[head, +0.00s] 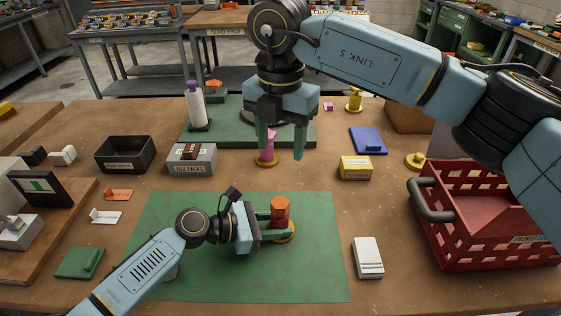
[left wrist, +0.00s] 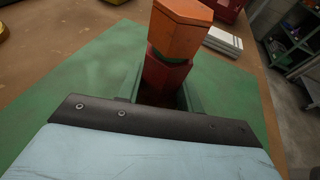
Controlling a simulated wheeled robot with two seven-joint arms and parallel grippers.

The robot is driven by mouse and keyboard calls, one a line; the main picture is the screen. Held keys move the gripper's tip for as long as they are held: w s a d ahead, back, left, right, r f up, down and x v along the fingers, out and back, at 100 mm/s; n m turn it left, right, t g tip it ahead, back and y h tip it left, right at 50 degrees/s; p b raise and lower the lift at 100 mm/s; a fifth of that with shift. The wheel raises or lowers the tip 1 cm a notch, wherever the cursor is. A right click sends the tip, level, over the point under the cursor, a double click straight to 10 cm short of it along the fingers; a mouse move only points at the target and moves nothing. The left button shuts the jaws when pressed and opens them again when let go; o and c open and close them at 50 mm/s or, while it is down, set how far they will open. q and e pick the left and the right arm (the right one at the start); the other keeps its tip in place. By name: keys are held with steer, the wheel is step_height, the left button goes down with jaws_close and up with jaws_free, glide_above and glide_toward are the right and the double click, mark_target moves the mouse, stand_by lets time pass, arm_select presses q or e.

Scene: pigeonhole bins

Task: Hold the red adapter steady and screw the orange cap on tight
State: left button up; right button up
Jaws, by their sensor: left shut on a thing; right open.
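The orange cap (head: 281,203) sits on top of the red adapter, upright over the green mat. In the left wrist view the orange cap (left wrist: 177,30) is above the red adapter (left wrist: 164,75), with a narrow dark-green strip between them; I cannot tell how tight it is. My left gripper (head: 277,226) is shut on the red adapter from the left, and its fingers hide much of it. A yellow round base (head: 291,234) shows beneath. My right gripper (head: 281,148) is open and empty, pointing down behind and above the cap.
A pink piece on a yellow base (head: 268,158) stands close to my right gripper's left finger. A yellow box (head: 356,168), white box (head: 368,258) and red crate (head: 480,255) lie to the right. The green mat (head: 180,275) is mostly clear.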

step_height(320, 180, up, 2)
steer(key=shift+r, duration=0.2)
arm_select(q)
steer(key=o, duration=1.2)
steer(key=shift+c, duration=0.2)
steer(key=shift+a, duration=0.1)
steer(key=v, duration=1.2)
